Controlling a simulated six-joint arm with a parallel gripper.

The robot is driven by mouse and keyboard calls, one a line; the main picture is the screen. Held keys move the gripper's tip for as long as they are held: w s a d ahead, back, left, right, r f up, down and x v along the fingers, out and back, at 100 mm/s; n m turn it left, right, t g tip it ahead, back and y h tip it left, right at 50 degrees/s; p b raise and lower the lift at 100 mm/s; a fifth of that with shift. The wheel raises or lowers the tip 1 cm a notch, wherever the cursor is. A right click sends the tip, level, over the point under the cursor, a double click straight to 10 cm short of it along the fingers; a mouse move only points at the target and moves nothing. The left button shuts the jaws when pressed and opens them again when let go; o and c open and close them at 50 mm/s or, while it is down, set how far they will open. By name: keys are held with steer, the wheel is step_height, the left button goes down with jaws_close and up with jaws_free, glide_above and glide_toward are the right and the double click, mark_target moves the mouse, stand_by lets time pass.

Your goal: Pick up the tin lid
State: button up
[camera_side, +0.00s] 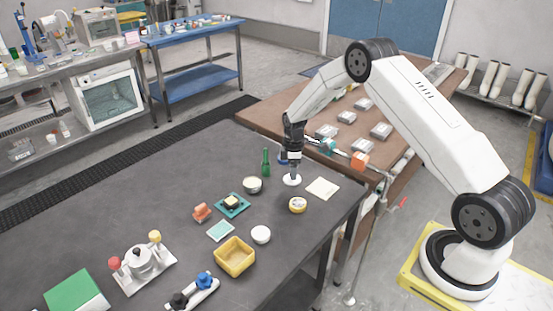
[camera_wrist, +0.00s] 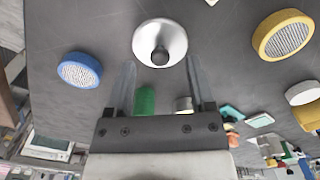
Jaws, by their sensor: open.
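The tin lid (camera_side: 292,180) is a pale round disc lying on the dark table in the side view. In the wrist view the lid (camera_wrist: 174,35) is silvery with a dark knob at its middle, near the top of the picture. My gripper (camera_side: 294,169) points down just over the lid in the side view. In the wrist view my gripper (camera_wrist: 160,70) is open, its two fingers apart with nothing held. The knob appears just beyond the fingertips, in line with the gap. I cannot tell the exact height of the fingertips over the knob.
A blue-rimmed disc (camera_wrist: 80,70) and a yellow-rimmed disc (camera_wrist: 283,35) lie on either side. A green bottle (camera_side: 266,162) and a round metal tin (camera_side: 252,185) stand to the left. A pale square (camera_side: 322,188) lies right. A yellow tray (camera_side: 235,257) is nearer the camera.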

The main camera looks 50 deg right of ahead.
steer(key=shift+f, duration=0.95)
jaws_close()
